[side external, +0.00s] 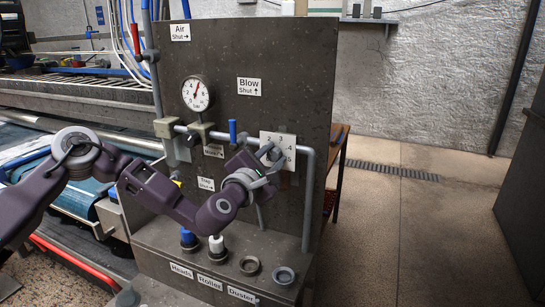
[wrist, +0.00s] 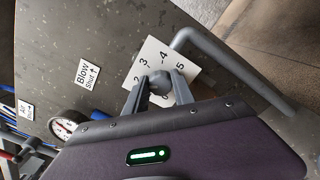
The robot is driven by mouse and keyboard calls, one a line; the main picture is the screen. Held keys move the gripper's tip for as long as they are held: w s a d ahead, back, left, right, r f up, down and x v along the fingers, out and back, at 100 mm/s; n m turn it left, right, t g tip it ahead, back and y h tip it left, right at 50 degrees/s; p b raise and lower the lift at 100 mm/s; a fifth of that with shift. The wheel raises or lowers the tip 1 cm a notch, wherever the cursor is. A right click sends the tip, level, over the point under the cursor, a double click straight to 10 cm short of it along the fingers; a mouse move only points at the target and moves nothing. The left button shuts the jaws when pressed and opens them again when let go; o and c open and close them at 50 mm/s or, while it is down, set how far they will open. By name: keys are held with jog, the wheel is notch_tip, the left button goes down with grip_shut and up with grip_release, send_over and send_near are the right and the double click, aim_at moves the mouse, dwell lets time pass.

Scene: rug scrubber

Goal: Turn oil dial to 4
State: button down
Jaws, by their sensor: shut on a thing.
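The oil dial is a white square plate (side external: 290,139) with numbers around a grey knob, on the upright dark panel. In the wrist view the plate (wrist: 152,52) shows 2, 3, 4 and 5, with 4 toward the upper right. My gripper (side external: 269,153) is at the plate, covering its lower left part. In the wrist view my gripper (wrist: 159,91) has its two grey fingers on either side of the grey knob (wrist: 160,81), shut on it. I cannot tell which number the knob points to.
A grey pipe (side external: 308,190) bends around the plate's right side. A blue-handled valve (side external: 233,132) stands left of the plate, and a round gauge (side external: 197,94) is further left. Below is a ledge with blue (side external: 188,238) and white (side external: 216,244) knobs. Open floor lies right.

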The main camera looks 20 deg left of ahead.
jog(key=shift+m, duration=0.3)
jog(key=m, duration=0.4)
jog(key=shift+m, duration=0.4)
jog(key=m, duration=0.4)
jog(key=shift+d+f+m, duration=0.1)
jog(key=shift+m, duration=0.2)
jog(key=m, duration=0.5)
jog(key=shift+f+m, duration=0.15)
jog(key=shift+m, duration=2.15)
jog(key=c, duration=1.1)
grip_release()
jog(key=shift+o, duration=0.2)
